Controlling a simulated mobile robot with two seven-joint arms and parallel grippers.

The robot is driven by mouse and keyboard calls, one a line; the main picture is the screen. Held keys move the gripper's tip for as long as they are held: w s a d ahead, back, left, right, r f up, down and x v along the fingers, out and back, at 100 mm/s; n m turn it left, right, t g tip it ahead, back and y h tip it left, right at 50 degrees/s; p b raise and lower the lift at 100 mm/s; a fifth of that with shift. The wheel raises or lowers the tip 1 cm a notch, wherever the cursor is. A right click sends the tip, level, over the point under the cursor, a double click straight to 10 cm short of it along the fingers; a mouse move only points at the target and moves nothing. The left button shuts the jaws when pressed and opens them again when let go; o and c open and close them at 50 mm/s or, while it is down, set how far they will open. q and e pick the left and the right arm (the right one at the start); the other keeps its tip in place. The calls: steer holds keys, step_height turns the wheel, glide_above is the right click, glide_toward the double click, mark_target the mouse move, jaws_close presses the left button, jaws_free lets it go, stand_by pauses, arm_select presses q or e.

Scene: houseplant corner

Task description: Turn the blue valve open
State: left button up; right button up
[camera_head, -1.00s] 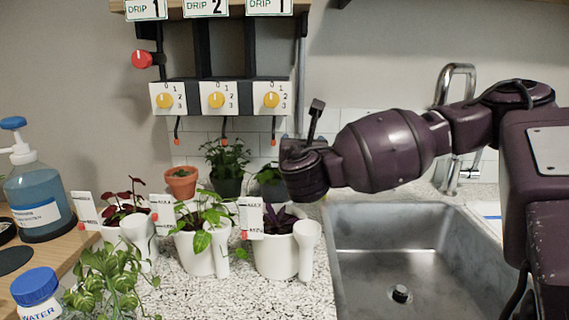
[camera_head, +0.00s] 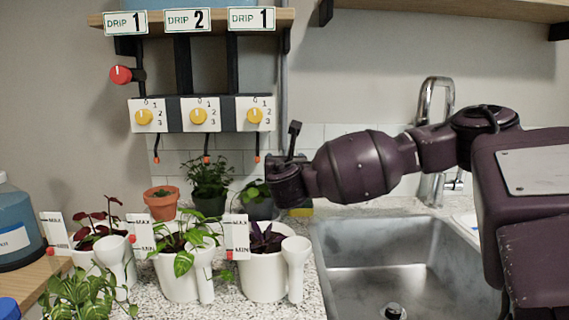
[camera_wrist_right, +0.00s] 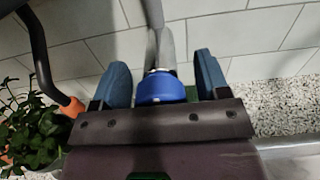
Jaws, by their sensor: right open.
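The blue valve (camera_wrist_right: 162,88) shows in the right wrist view as a round blue knob on a grey vertical pipe. My right gripper (camera_wrist_right: 163,76) is open, with one blue-grey finger on each side of the knob. Gaps show between the fingers and the knob, so it does not appear gripped. In the head view my right arm (camera_head: 365,165) reaches in from the right. Its wrist hides the fingertips and the blue valve there. My left gripper is in neither view.
Three yellow dials (camera_head: 199,117) and a red knob (camera_head: 121,75) are on the rack at left. Several potted plants (camera_head: 180,240) stand on the speckled counter below. A metal sink (camera_head: 390,260) lies below my arm. In the wrist view, leaves (camera_wrist_right: 35,130) and an orange-tipped tube (camera_wrist_right: 73,108) are at left.

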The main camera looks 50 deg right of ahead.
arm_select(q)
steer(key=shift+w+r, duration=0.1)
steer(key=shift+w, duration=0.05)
arm_select(e)
steer(key=c, duration=0.7)
steer(key=shift+c, duration=0.9)
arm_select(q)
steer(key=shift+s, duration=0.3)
